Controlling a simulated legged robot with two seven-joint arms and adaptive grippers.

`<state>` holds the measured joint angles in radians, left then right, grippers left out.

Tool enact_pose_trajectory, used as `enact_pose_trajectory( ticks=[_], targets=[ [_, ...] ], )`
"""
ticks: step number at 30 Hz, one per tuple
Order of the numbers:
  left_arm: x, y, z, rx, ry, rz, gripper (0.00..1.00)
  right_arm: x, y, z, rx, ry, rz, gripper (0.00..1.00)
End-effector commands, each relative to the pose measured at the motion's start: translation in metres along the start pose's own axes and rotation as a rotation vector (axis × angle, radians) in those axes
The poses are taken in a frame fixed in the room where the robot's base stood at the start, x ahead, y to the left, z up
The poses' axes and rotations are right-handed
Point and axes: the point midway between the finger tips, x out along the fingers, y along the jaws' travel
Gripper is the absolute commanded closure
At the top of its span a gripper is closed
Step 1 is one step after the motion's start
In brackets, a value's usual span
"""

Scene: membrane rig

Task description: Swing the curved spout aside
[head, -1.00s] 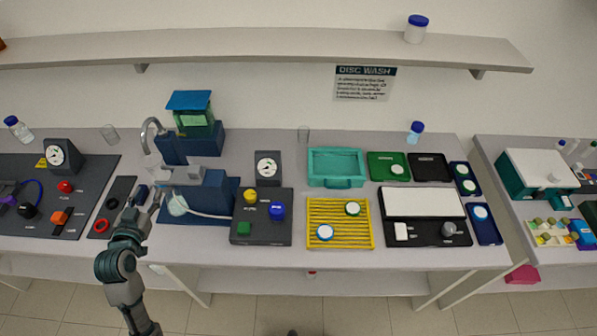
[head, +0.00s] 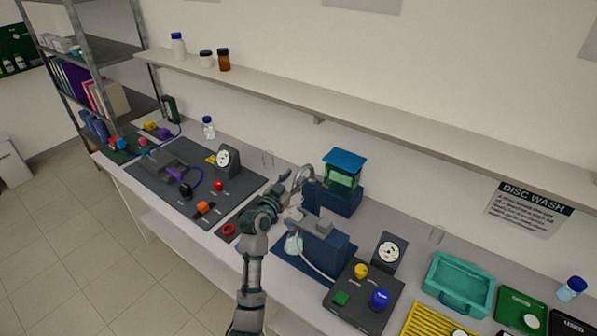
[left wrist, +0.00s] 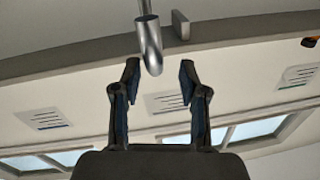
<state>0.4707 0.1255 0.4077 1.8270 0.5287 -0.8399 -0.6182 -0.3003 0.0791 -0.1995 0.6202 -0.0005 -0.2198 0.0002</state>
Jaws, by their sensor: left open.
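The curved spout (head: 302,174) is a shiny metal tube that arches up beside the blue block with the green-windowed unit. My left gripper (head: 281,194) is open and stands close by the spout, at its lower left in the head view. In the left wrist view, the rounded metal end of the spout (left wrist: 150,52) hangs by the gap between the open fingertips (left wrist: 160,68). Both fingers look apart from it. Whether anything touches is hard to tell in the head view, where the gripper covers part of the spout's lower end. My right gripper is not in view.
A blue rig with a round pale part and a white hose (head: 313,263) stands just right of the gripper. A dark panel with gauge and knobs (head: 160,178) lies to the left. A control box (head: 362,297) is at lower right. A wall shelf (head: 330,112) runs above.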

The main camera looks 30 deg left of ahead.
Motion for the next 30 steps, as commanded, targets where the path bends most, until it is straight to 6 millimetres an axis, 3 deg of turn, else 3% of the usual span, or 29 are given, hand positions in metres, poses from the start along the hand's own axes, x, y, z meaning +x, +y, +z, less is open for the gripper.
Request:
enact_pose_trajectory(
  ticks=[6,17,22,30],
  targets=[
    [0.027,0.002,-0.001,0.000,0.000,0.001,0.57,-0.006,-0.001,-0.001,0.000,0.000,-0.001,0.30],
    [0.032,0.000,0.000,0.000,0.000,0.001,0.57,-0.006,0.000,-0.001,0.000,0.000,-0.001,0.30],
    [0.032,0.000,0.001,0.000,0.000,0.001,0.99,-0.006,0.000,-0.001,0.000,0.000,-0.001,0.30],
    [0.032,-0.001,0.001,0.000,0.000,0.000,1.00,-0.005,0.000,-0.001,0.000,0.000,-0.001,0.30]
  ],
)
